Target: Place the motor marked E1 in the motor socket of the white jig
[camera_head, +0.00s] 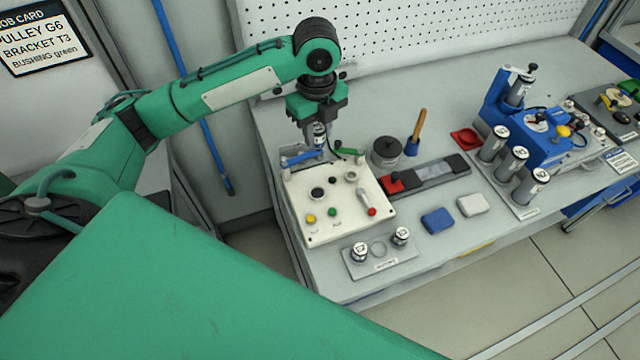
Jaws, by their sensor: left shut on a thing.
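The white jig (347,228) sits on the near left part of the bench. Small coloured parts and dark round features show on its top. My left gripper (319,128) points down over the jig's back edge and is shut on a silver motor (319,139). The motor is upright; its mark is too small to read. I cannot tell whether its lower end touches the jig, and the motor socket is not clearly visible. A grey rack (382,265) in front holds two motors (359,252) (400,237) with an empty round place between them. My right gripper is not in view.
Blue (437,220) and white (473,204) blocks lie nearer. A blue jig (545,150) and several motors (513,163) stand farther right.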

